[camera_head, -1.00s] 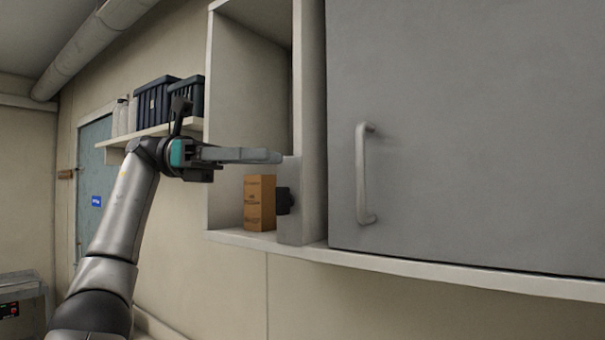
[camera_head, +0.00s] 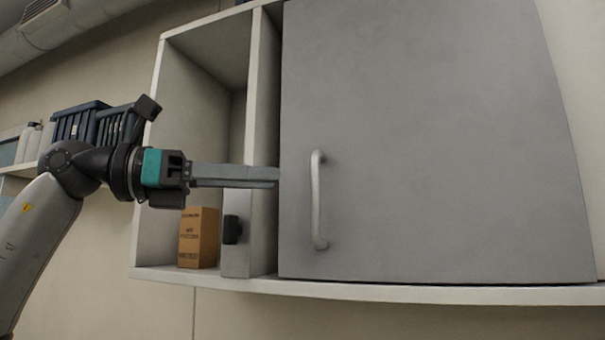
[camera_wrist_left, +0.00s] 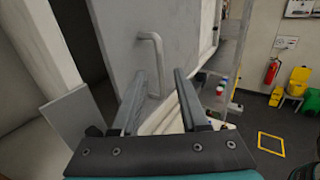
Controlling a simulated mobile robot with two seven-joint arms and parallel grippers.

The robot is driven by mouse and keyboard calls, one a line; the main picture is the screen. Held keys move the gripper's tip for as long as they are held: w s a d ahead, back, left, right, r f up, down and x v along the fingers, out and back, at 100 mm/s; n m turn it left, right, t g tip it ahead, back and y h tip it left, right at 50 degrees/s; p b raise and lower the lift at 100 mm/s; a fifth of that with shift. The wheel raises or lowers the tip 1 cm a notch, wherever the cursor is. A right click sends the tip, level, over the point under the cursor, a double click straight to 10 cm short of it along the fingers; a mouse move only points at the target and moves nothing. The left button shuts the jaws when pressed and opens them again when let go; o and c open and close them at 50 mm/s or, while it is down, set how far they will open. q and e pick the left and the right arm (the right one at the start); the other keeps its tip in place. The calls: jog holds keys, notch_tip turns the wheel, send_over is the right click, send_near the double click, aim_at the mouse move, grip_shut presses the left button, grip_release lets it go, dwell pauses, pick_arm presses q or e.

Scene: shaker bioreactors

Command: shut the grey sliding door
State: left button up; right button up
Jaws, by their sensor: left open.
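The grey sliding door (camera_head: 430,140) covers the right part of a white wall cabinet in the head view, and the left compartment (camera_head: 195,110) stands open. Its upright handle (camera_head: 317,200) is near the door's left edge. My left gripper (camera_head: 275,177) is at the door's left edge, left of the handle; no contact can be made out. In the left wrist view its two fingers (camera_wrist_left: 158,95) are apart with nothing between them, and the handle (camera_wrist_left: 150,62) shows just beyond them. The door (camera_wrist_left: 125,35) also shows there.
A brown box (camera_head: 198,238) stands on the cabinet floor in the open compartment, beside a short grey panel with a black knob (camera_head: 232,229). Dark blue crates (camera_head: 85,124) sit on a shelf at the left.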

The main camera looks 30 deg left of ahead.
aim_at(303, 181)
pick_arm(q)
jog(key=p+x, duration=0.1)
jog(key=x, duration=0.5)
jog(key=shift+w+d, duration=0.15)
grip_shut()
dwell(1.3)
